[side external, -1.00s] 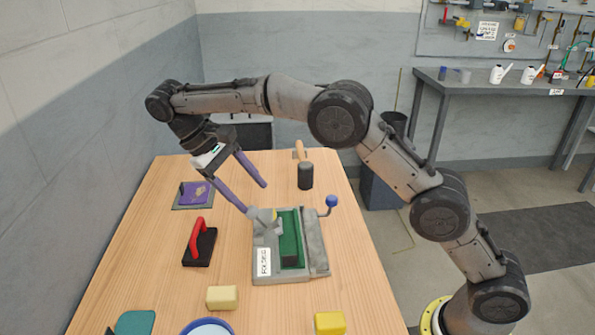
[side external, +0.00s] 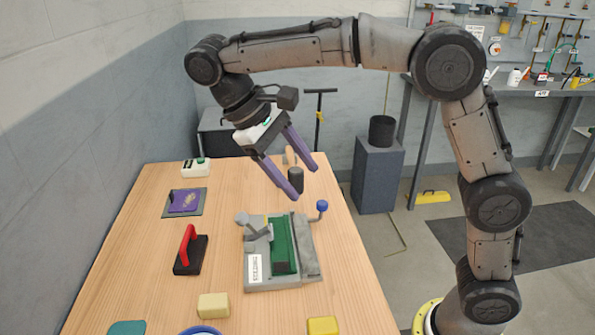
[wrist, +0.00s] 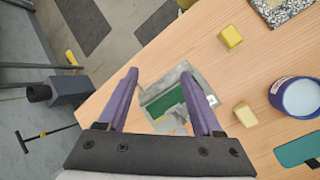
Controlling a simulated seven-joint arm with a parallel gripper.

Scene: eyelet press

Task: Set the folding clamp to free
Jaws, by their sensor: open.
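The folding clamp (side external: 309,263) is a grey fixture on the wooden table, with a label on its front left and a green block (side external: 284,246) along its middle. A grey lever (side external: 257,233) stands tilted at its left side. A blue ball knob (side external: 322,206) on a short stem rises at its back right. My gripper (side external: 306,182) is open and empty, its purple fingers above the clamp's back and apart from it. In the wrist view the clamp (wrist: 205,88) shows partly between and behind the fingers; the right finger hides some of it.
A red-handled black block (side external: 188,252) stands left of the clamp. A purple pad (side external: 184,202) and a small white box (side external: 195,168) lie at the back left. A black-headed mallet (side external: 296,180) stands behind the clamp. Yellow blocks (side external: 214,306) and a blue-rimmed bowl (wrist: 298,98) are in front.

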